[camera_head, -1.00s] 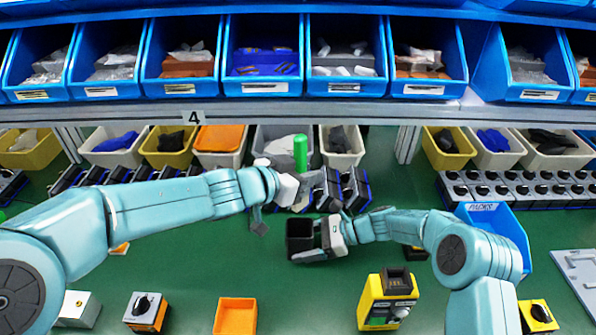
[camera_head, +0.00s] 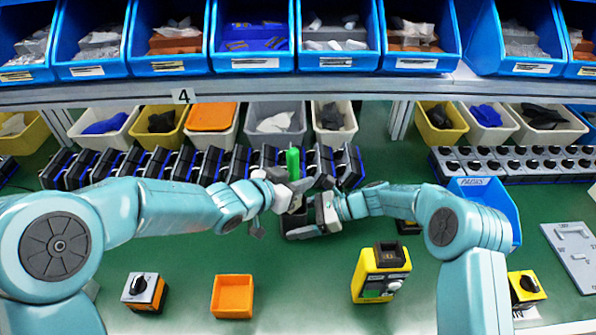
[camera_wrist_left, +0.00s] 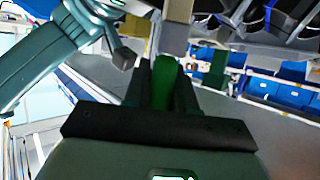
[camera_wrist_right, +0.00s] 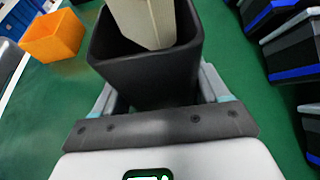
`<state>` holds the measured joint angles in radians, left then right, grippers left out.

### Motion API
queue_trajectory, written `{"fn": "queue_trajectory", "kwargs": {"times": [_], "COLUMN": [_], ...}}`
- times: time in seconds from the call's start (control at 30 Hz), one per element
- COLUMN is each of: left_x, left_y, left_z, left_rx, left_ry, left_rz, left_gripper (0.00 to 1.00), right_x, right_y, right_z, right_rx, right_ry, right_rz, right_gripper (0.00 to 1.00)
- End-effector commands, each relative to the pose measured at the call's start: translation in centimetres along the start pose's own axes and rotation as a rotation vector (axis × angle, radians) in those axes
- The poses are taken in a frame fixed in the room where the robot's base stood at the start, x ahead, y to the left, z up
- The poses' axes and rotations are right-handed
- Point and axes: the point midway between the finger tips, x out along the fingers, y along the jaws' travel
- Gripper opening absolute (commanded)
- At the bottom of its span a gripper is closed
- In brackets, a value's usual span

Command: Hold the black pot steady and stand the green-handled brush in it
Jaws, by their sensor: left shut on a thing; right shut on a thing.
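The brush's green handle (camera_head: 293,162) stands upright in the head view. My left gripper (camera_head: 289,190) is shut on it, and the left wrist view shows the green handle (camera_wrist_left: 166,82) between the fingers. The black pot (camera_head: 294,226) is below, partly hidden by my grippers in the head view. My right gripper (camera_head: 314,218) is shut on the pot from its right side. In the right wrist view, the brush's pale lower part (camera_wrist_right: 148,20) reaches into the mouth of the square pot (camera_wrist_right: 150,78). Its lower end is inside, slightly tilted; I cannot tell whether it touches the bottom.
A row of black-and-blue switches (camera_head: 150,165) stands behind the pot, with bins (camera_head: 275,125) beyond. An orange tray (camera_head: 233,296), a switch box (camera_head: 144,291) and a yellow device (camera_head: 382,272) stand in front. Green table (camera_head: 300,290) is free between them.

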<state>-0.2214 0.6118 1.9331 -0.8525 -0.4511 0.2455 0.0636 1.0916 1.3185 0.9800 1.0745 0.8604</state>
Motion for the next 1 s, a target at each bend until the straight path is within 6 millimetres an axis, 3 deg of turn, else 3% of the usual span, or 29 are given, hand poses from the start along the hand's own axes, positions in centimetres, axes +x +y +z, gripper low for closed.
{"fn": "queue_trajectory", "kwargs": {"times": [0.4, 0.87, 0.9, 0.97, 1.0], "left_x": [1.2, 1.4, 1.4, 1.4, 1.4], "left_y": [0.0, 0.0, 0.0, 0.0, 0.0], "left_z": [3.0, 3.5, 3.5, 3.5, 3.5], "left_rx": [-0.001, 0.000, 0.000, 0.000, 0.000], "left_ry": [-0.001, 0.000, 0.000, 0.000, 0.000], "left_rz": [0.000, -0.001, -0.001, -0.001, -0.001], "left_gripper": [0.00, 0.00, 0.35, 0.54, 0.55], "right_x": [0.1, 0.1, 0.1, 0.1, 0.1], "right_y": [0.0, 0.0, 0.0, 0.0, 0.0], "right_z": [-0.1, -0.1, -0.1, -0.1, -0.1], "right_rx": [0.001, 0.001, 0.001, 0.001, 0.001], "right_ry": [0.002, 0.002, 0.002, 0.002, 0.002], "right_rz": [0.001, 0.001, 0.001, 0.001, 0.001], "right_gripper": [0.42, 0.42, 0.42, 0.42, 0.42]}}
